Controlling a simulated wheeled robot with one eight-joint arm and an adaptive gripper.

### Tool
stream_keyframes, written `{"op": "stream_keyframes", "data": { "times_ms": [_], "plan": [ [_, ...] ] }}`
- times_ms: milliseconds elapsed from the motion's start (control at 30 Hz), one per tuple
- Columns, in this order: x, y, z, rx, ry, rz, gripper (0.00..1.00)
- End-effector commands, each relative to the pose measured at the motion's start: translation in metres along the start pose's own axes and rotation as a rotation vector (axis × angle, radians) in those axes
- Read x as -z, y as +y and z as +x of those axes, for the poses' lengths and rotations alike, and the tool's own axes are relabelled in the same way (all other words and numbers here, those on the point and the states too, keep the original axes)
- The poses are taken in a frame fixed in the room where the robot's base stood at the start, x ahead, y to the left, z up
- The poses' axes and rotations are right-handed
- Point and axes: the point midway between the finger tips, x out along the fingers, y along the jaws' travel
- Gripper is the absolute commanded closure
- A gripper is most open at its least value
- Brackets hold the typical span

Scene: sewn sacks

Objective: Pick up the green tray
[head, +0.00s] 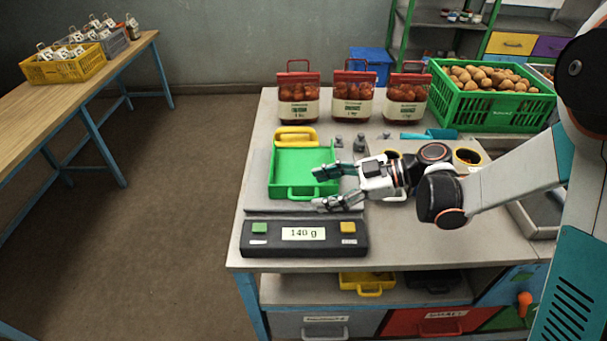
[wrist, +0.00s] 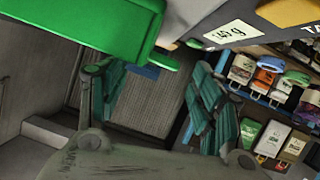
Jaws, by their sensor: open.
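The green tray (head: 300,165) sits on the weighing scale (head: 305,238), whose display reads 140 g. It looks empty and has a handle at its front edge. A yellow handle (head: 297,135) shows just behind it. My gripper (head: 322,188) is open and empty, reaching in from the right with its fingertips at the tray's front right corner. In the wrist view the tray (wrist: 85,22) is at the upper left, with a green bar at its lower edge just beyond the spread fingers (wrist: 157,88). I cannot tell whether a finger touches it.
Three sewn sacks of red produce (head: 353,100) stand behind. A green crate of potatoes (head: 492,92) is at the back right. Small grey weights (head: 359,143) lie near my gripper. A wooden table (head: 80,80) with a yellow crate (head: 63,66) stands at left, with open floor between.

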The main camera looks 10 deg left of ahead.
Motion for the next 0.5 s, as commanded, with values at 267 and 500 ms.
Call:
{"op": "stream_keyframes", "data": {
  "times_ms": [267, 500],
  "plan": [
    [-0.001, -0.001, 0.041, 0.003, 0.000, -0.001, 0.41],
    [0.000, 0.000, 0.050, -0.001, 0.000, 0.000, 0.41]
  ]
}}
